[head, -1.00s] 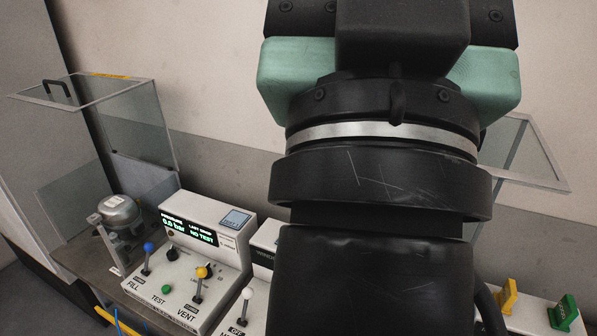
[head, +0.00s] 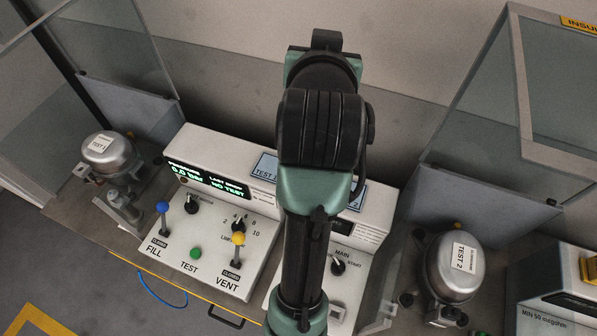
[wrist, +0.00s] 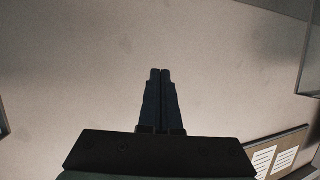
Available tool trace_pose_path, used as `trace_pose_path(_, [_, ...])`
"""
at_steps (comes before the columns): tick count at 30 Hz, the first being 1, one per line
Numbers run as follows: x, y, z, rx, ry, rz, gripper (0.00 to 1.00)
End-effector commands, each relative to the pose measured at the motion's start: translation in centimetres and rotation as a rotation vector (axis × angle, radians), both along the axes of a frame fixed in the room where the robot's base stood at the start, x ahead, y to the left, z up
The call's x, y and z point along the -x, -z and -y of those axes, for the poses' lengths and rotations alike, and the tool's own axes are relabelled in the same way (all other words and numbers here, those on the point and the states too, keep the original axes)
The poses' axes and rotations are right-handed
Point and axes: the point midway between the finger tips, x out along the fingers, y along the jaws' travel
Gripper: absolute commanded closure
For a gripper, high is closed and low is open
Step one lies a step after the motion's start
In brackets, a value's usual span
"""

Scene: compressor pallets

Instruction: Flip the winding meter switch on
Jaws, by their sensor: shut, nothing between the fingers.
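The winding meter (head: 345,240) is the white console in the middle of the bench in the head view, mostly hidden behind my arm. A black selector knob (head: 338,267) marked MAIN and START shows on its right part. The meter's on/off switch is not visible now; my arm covers that part of the console. My gripper (wrist: 160,72) shows in the wrist view with its two dark fingers together and nothing between them. It faces a plain wall, apart from the console.
Left is a white test console (head: 205,255) with a blue lever, a yellow lever and a green button. A silver compressor (head: 107,155) stands at far left, another (head: 455,262) at right. Glass guards (head: 500,130) rise on both sides. Paper notices (wrist: 275,160) hang on the wall.

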Motion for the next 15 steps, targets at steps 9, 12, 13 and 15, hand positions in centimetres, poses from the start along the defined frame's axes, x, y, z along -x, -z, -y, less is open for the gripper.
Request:
trace_pose_path(9, [7.8, 22.9, -0.8, -0.055, 0.003, -0.837, 1.0])
trace_pose_path(12, [10.6, 26.0, -0.9, -0.063, 0.007, -0.99, 1.0])
trace_pose_path(13, [11.2, 26.6, -0.9, -0.065, 0.008, -1.022, 1.0])
trace_pose_path(15, [12.3, 27.5, -0.9, -0.068, 0.009, -1.077, 1.0])
